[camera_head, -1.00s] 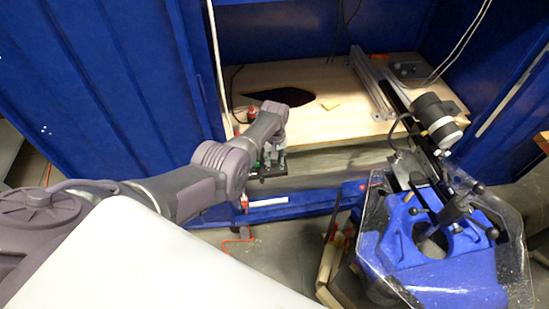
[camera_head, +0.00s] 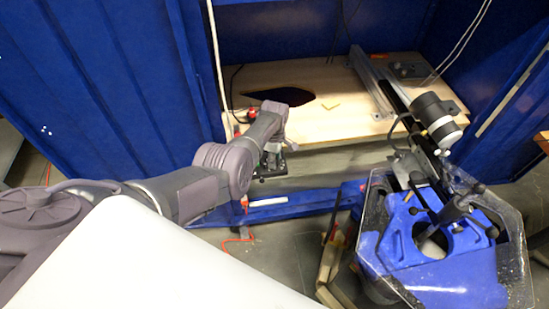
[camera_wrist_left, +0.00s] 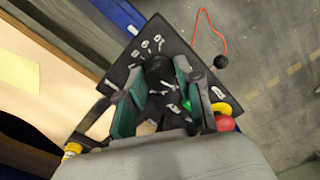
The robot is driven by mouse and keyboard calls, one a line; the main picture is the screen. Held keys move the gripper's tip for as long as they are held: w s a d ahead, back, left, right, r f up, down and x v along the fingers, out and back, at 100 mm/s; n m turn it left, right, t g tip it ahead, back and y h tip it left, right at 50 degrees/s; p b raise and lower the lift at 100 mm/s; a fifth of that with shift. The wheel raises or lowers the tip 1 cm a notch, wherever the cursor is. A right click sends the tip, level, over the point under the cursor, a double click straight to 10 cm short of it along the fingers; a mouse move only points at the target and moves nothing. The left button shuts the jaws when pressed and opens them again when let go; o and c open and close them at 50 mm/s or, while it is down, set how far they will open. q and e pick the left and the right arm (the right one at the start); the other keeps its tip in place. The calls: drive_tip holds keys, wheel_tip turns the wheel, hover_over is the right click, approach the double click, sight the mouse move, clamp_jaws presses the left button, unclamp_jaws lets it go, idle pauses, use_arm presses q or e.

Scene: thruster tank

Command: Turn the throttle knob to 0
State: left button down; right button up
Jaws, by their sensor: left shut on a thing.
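The throttle knob (camera_wrist_left: 158,68) is black and sits on a dark panel (camera_wrist_left: 166,30) with white markings, in the left wrist view. My left gripper (camera_wrist_left: 160,75) is shut on the knob, with a green-padded finger on either side. The fingers and wrist hide part of the dial, so I cannot read the setting. In the head view my left gripper (camera_head: 270,160) is at the panel (camera_head: 270,174), below the wooden tabletop's front edge, and the knob is hidden. My right gripper is not in view.
A red button (camera_wrist_left: 225,123) with a yellow part is close by the fingers. A red cord (camera_head: 232,240) hangs to the floor. A wooden tabletop (camera_head: 300,75) lies behind. A blue machine with a clear shield (camera_head: 372,235) stands at right.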

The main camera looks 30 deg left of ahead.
use_arm(q)
drive_tip(key=n, duration=0.5)
drive_tip(key=shift+n, duration=0.3)
idle(0.5)
drive_tip(key=c, duration=0.8)
unclamp_jaws()
drive_tip(key=shift+o, duration=0.2)
wheel_tip(320, 180, up, 12)
drive_tip(key=shift+f, duration=0.1)
